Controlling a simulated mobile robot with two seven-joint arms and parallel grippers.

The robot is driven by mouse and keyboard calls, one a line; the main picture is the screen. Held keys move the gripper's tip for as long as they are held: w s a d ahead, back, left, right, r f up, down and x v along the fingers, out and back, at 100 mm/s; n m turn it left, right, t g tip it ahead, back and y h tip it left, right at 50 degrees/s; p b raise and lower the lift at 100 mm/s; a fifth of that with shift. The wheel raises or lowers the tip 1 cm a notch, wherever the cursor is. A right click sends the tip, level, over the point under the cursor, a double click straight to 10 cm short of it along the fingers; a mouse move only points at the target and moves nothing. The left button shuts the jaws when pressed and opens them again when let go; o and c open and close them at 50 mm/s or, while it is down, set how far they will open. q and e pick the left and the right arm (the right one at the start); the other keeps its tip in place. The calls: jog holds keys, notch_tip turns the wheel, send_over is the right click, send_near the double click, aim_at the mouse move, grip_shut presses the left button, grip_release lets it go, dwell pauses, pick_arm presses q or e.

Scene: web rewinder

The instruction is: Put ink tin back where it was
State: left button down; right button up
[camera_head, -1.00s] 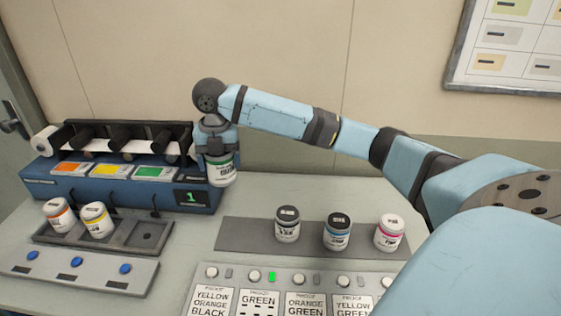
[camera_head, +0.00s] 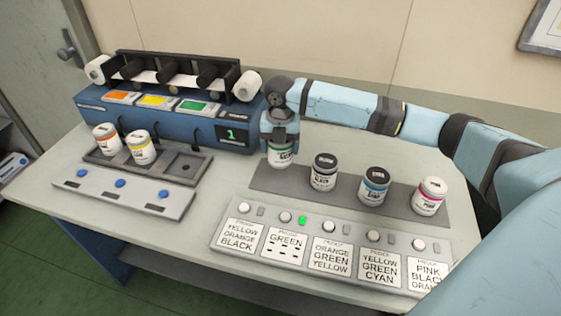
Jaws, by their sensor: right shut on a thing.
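My right gripper (camera_head: 281,141) is shut on the ink tin (camera_head: 281,157), a white tin with a green band. It holds the tin upright at the left end of the dark grey mat (camera_head: 340,202). The tin's bottom is at or just above the mat; I cannot tell whether it touches. The gripper hides the tin's top. Black (camera_head: 323,174), cyan (camera_head: 374,188) and pink (camera_head: 429,197) tins stand in a row on the mat to its right. My left gripper is not in view.
The blue rewinder (camera_head: 165,121) stands at the back left. A tray (camera_head: 183,167) holds an orange tin (camera_head: 107,140) and a yellow tin (camera_head: 142,148); its right place is empty. A panel with blue buttons (camera_head: 120,183) and a panel of job cards (camera_head: 285,246) lie in front.

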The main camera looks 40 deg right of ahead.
aim_at(280, 161)
notch_tip(280, 161, down, 6)
jog(key=shift+r+b, duration=0.1)
jog(key=shift+b, duration=0.25)
jog(key=o, duration=1.3)
